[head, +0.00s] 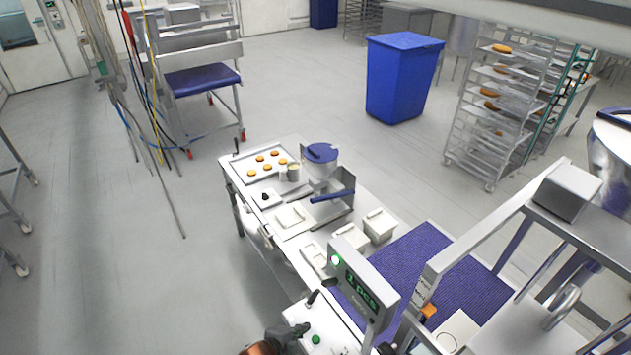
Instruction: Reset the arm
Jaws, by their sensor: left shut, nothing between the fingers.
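My left gripper (292,332) is at the bottom edge of the head view, dark, with a copper-coloured part of my arm beside it. It is shut, with nothing seen between its fingers. It is over the near left corner of the work table, close to a white panel with a green button (316,339). Most of my left arm is cut off by the frame. My right gripper is not in view.
The narrow table carries a tray of round buns (246,173), a blue-lidded hopper (321,153) and white containers (378,226). A display post (362,287) and purple belt (408,262) stand right of my gripper. The floor (130,260) left of the table is clear.

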